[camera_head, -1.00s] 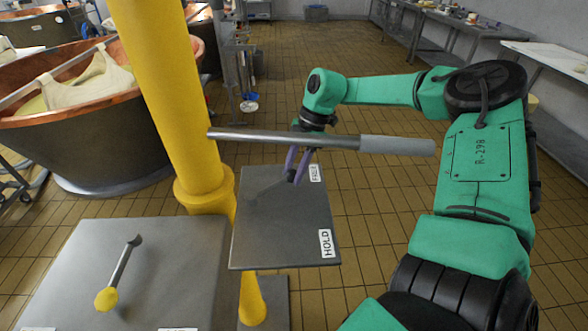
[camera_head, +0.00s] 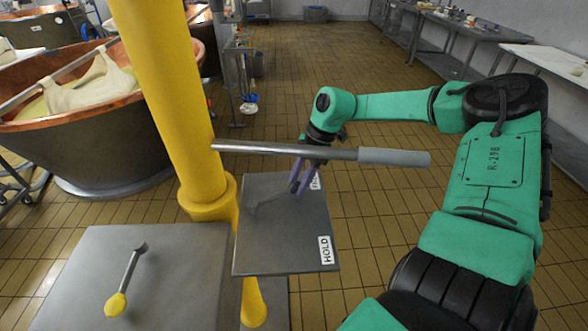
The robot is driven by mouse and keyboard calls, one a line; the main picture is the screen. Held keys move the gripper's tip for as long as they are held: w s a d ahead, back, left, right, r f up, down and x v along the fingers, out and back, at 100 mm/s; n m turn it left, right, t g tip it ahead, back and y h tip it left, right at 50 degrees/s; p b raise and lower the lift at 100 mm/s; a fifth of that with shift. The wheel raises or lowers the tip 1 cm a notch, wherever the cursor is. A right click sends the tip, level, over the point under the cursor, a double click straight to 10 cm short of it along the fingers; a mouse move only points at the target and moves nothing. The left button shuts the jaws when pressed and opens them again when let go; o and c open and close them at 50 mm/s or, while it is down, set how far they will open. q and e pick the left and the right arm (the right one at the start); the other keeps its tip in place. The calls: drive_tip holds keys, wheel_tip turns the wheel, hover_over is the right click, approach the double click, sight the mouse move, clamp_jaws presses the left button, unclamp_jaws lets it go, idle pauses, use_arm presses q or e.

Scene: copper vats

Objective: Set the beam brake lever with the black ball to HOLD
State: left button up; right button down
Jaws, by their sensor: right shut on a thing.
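The brake plate (camera_head: 265,258) is a grey panel beside the yellow column. Its HOLD label (camera_head: 325,249) is at the near right corner, and its FREE label (camera_head: 316,183) is at the far right, partly covered. The brake lever (camera_head: 268,202) is a thin grey rod that runs from the plate's left side toward the FREE end. My right gripper (camera_head: 298,185) has its purple fingers shut around the lever's outer end. The fingers mostly hide the black ball. My left gripper is not in view.
A long steel bar with a grey grip (camera_head: 395,157) crosses in front of my right wrist from the yellow column (camera_head: 165,90). A second lever with a yellow ball (camera_head: 116,304) sits on a grey panel (camera_head: 185,255) at the left. A copper vat (camera_head: 90,140) stands behind.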

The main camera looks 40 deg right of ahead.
drive_tip(key=shift+s+a+r+m+p, duration=0.1)
drive_tip(key=shift+s+r+m+p, duration=0.35)
drive_tip(key=shift+r+p, duration=0.15)
drive_tip(key=shift+s+a+f+p, duration=0.1)
drive_tip(key=shift+s+f+p, duration=0.1)
drive_tip(key=shift+p, duration=0.1)
drive_tip(key=shift+f+m, duration=0.25)
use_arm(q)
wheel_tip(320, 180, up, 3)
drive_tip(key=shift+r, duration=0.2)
use_arm(e)
drive_tip(key=shift+s+f, duration=0.1)
drive_tip(key=c, duration=0.5)
unclamp_jaws()
drive_tip(key=shift+s, duration=0.15)
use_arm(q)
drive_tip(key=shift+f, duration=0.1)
